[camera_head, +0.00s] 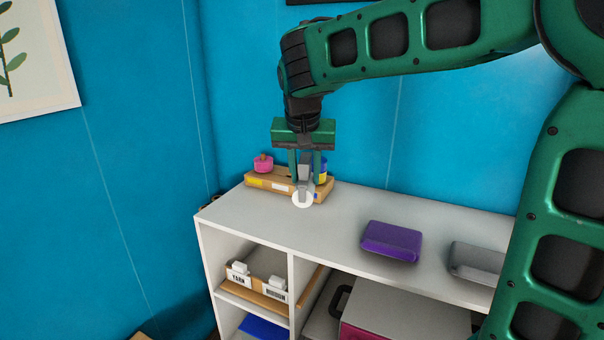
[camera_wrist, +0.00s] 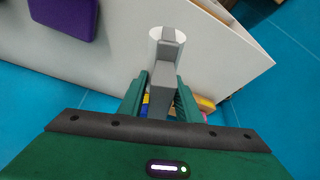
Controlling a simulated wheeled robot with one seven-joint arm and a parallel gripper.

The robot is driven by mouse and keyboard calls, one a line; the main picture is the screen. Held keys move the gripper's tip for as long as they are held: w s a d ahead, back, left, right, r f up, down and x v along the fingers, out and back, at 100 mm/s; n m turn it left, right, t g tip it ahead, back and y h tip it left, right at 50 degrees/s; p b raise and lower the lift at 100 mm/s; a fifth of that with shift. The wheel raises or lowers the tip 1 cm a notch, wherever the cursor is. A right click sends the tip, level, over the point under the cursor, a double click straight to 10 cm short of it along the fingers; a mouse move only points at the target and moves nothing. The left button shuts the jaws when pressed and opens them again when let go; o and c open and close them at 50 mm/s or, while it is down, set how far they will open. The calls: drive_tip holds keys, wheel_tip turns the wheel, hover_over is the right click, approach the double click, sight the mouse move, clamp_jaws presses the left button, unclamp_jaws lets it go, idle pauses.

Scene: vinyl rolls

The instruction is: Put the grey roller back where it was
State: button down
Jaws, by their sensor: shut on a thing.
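My gripper (camera_head: 305,176) is shut on the grey roller (camera_head: 305,165), a grey handle with a white round end, at the back left of the white shelf top. The roller also shows in the wrist view (camera_wrist: 164,75), between the green fingers (camera_wrist: 160,97), its white end pointing away from my palm. In the head view the roller overlaps a wooden rack (camera_head: 282,185), and its white end hangs in front of the rack. The rack holds a pink-topped thing (camera_head: 263,164) at left and a yellow and blue thing (camera_head: 321,172) at right, partly hidden. I cannot tell whether the roller touches the rack.
A purple case (camera_head: 391,241) and a grey case (camera_head: 476,262) lie on the shelf top (camera_head: 345,208) to the right. The top between rack and purple case is clear. Below are cubbies with a yarn-labelled box (camera_head: 258,284). A blue wall (camera_head: 350,125) stands close behind.

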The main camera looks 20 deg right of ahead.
drive_tip(key=shift+f, duration=3.4)
drive_tip(key=shift+f, duration=0.15)
drive_tip(key=shift+s+a+f, duration=0.1)
drive_tip(key=shift+f, duration=0.15)
drive_tip(key=shift+f, duration=0.15)
drive_tip(key=shift+f, duration=0.6)
drive_tip(key=shift+f, duration=0.1)
drive_tip(key=shift+f, duration=0.5)
drive_tip(key=shift+f, duration=0.15)
